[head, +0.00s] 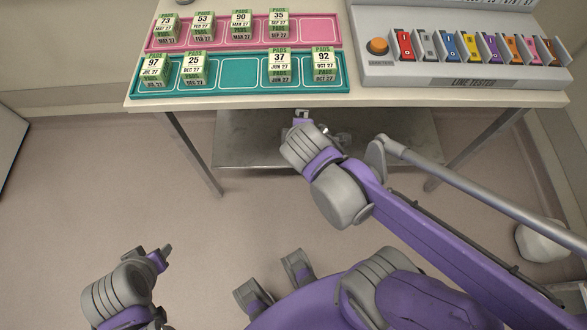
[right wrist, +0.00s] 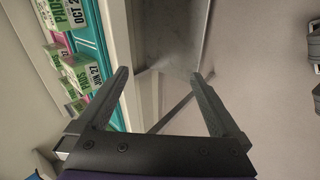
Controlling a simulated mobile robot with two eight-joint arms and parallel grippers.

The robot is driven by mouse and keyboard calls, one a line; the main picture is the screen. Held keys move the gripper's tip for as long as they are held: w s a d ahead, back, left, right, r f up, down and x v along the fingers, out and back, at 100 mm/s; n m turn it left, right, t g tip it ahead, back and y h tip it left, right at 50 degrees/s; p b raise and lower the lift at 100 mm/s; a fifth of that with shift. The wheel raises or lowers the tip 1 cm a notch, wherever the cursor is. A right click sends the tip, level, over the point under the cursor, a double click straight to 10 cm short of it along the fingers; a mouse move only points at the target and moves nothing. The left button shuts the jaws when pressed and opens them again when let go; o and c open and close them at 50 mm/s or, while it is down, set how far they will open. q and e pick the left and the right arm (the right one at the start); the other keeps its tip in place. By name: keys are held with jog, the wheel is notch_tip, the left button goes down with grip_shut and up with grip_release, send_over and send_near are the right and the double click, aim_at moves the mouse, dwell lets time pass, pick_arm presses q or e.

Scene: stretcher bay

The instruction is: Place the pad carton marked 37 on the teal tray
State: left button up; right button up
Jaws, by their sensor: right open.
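The pad carton marked 37 (head: 279,66) is white and green and stands upright on the teal tray (head: 227,74), just left of the carton marked 92 (head: 323,65). The carton marked 37, dated JUN 27, also shows in the right wrist view (right wrist: 78,73) at the left. My right gripper (head: 303,114) is just off the table's front edge, below the tray in the picture, apart from the cartons. Its jaws are open and empty in the right wrist view (right wrist: 160,76). My left gripper (head: 164,253) hangs over the floor at lower left; its jaw opening is unclear.
Cartons 97 (head: 154,70) and 25 (head: 193,68) stand at the teal tray's left. A pink tray (head: 308,29) behind holds several cartons. A grey rack (head: 450,73) with coloured items stands right.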

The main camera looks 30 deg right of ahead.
jog(key=s+a+f+m+g+y, duration=0.1)
jog(key=s+a+f+m+y, duration=0.2)
jog(key=s+a+m, duration=0.3)
jog(key=s+m, duration=0.1)
jog(key=m, duration=0.3)
jog(key=shift+s+a+f+m+g+y, duration=0.15)
jog(key=shift+s+m+g+y, duration=0.15)
jog(key=shift+m+g+y, duration=0.1)
jog(key=r+p, duration=0.1)
jog(key=w+r+p, duration=0.1)
jog(key=r, duration=0.1)
jog(key=shift+s, duration=0.15)
